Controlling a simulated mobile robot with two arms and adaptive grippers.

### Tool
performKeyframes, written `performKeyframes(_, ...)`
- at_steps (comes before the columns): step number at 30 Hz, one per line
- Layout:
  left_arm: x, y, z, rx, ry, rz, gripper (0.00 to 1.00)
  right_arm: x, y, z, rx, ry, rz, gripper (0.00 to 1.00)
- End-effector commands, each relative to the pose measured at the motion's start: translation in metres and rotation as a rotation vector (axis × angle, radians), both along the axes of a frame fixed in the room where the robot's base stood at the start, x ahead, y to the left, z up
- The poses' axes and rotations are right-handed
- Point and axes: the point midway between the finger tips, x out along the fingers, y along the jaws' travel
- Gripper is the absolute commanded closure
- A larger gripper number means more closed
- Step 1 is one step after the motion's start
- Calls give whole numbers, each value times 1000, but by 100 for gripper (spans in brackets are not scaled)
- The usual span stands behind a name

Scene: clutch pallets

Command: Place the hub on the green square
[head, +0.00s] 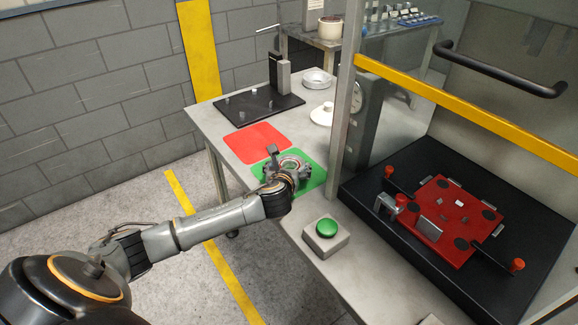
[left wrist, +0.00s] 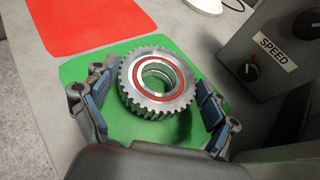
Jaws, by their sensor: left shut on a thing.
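The hub is a metal toothed ring with a red inner band, seen in the left wrist view (left wrist: 158,103) and in the head view (head: 293,161). It is over the green square (head: 318,176), which also shows around it in the left wrist view (left wrist: 90,67). My left gripper (head: 286,168) is shut on the hub, with blue-padded fingers (left wrist: 157,98) on either side of it. I cannot tell whether the hub's underside touches the square. My right gripper is not in view.
A red square (head: 256,142) lies beside the green one. A green button box (head: 326,236) stands nearer. A post and glass panel with a speed control box (head: 366,115) stand to the right. A black base with a red plate (head: 452,215) is further right.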

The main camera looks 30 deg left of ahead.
Motion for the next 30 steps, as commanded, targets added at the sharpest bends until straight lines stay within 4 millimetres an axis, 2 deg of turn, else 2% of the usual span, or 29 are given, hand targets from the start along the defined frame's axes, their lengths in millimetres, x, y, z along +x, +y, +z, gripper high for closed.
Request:
performKeyframes(1,1,0,2,1,-6,-1,75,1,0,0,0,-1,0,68)
performKeyframes(2,0,0,-2,0,0,0,10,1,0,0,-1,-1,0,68)
performKeyframes(3,0,0,-2,0,0,0,2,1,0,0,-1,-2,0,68)
performKeyframes(17,-1,-1,2,-1,1,-1,0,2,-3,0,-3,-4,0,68)
performKeyframes(23,-23,-10,11,1,0,-4,0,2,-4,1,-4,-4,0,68)
performKeyframes(30,-65,-28,30,-1,1,-3,0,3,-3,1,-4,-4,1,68)
